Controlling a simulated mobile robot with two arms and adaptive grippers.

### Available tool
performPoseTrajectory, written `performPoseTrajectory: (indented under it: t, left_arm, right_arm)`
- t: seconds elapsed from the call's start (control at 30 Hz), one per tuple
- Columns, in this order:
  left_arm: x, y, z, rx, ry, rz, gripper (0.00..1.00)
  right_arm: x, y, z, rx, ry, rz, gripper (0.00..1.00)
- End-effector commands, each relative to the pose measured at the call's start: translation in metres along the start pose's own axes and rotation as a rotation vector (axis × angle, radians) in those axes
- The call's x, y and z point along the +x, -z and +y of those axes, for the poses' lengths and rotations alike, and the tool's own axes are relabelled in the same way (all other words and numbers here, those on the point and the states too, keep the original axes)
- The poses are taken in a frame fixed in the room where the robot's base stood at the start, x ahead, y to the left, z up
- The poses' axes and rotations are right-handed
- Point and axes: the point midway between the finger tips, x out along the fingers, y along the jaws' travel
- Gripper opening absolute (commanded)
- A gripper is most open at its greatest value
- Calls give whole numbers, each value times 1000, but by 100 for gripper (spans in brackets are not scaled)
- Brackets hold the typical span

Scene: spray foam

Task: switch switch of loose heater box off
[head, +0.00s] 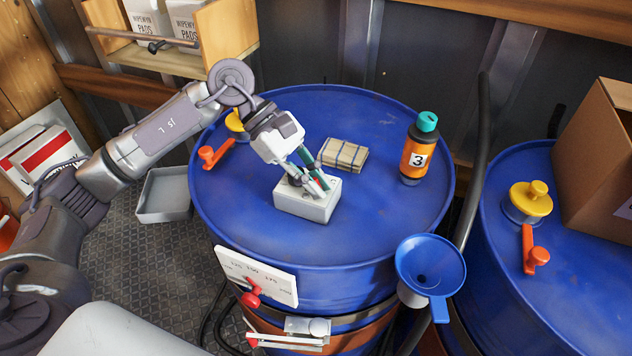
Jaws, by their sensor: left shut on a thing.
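The loose heater box (306,208), a small pale grey box, lies on top of the blue drum (370,232) at the middle. My left gripper (316,186) reaches down onto the box's upper face from the upper left. Its fingers are shut at the switch there and hide most of it; a small red part shows beside the fingertips. Which way the switch is set cannot be told. My right gripper is not in view.
A bundled cloth pad (343,155) lies just behind the box. An orange bottle (418,150) with a teal cap stands to the right. A blue funnel (431,268) and a dial panel (258,274) are at the drum's front. The drum top's right front is clear.

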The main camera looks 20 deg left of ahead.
Motion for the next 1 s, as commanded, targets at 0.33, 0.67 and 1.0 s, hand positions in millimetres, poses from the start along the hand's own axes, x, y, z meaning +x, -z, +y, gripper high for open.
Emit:
performPoseTrajectory:
  t: [0.33,0.67,1.0]
  left_arm:
    - [1,0,0,-1,1,0,37]
    - [-7,0,1,-1,-2,2,37]
    - [-73,0,1,-2,-4,2,37]
  right_arm:
    - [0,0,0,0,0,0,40]
    - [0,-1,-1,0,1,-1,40]
    - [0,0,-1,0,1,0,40]
